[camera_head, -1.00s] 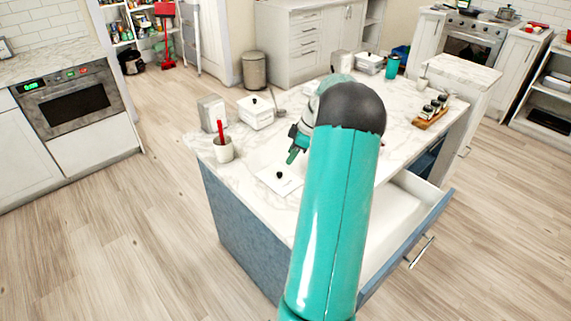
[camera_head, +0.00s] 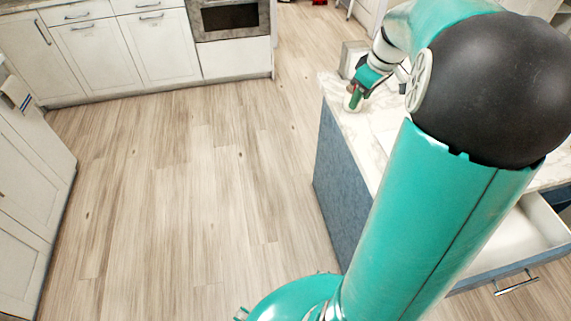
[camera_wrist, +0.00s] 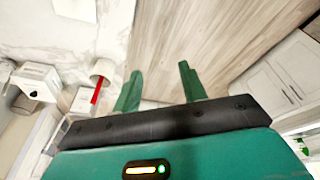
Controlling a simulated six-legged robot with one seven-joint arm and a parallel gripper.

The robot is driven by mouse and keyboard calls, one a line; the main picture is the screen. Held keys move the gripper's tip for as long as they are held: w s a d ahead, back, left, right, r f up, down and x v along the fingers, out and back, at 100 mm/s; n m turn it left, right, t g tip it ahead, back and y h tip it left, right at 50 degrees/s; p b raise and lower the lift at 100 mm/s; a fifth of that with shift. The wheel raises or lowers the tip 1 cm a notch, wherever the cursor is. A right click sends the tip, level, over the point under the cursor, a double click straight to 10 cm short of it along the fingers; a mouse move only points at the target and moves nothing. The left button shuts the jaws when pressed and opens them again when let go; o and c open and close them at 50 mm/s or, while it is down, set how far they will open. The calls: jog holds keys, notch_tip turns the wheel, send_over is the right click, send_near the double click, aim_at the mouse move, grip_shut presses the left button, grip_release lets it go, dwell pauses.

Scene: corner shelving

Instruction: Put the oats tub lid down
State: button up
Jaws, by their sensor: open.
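A flat white square piece, which looks like the lid (camera_wrist: 75,8), lies on the marble counter at the top edge of the wrist view, partly cut off. In the head view my arm hides that part of the counter. My gripper (camera_wrist: 160,72) is open, with nothing between its two green fingers, and the floor shows beyond them. In the head view my gripper (camera_head: 356,98) is over the left end of the counter. The lid is apart from the fingers, up and left of them in the wrist view.
A white cup (camera_wrist: 103,69) with a red-handled utensil stands left of the fingers. A white box with a dark knob (camera_wrist: 36,82) is farther left. The island's drawer (camera_head: 515,250) is open at the right. The wood floor (camera_head: 180,200) left of the island is clear.

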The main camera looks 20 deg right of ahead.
jog(key=s+a+r+m+t, duration=0.1)
jog(key=s+a, duration=0.4)
jog(key=a, duration=0.4)
jog(key=s+a+r+m, duration=0.1)
jog(key=s+a, duration=0.4)
jog(key=a, duration=0.5)
jog(key=s+a+r+m+t, duration=0.1)
jog(key=s+a+m, duration=0.1)
jog(key=s+a, duration=0.3)
jog(key=a, duration=0.4)
jog(key=shift+s+a+r+t+h, duration=0.15)
jog(key=shift+s+r+t+h, duration=0.15)
jog(key=shift+r, duration=0.05)
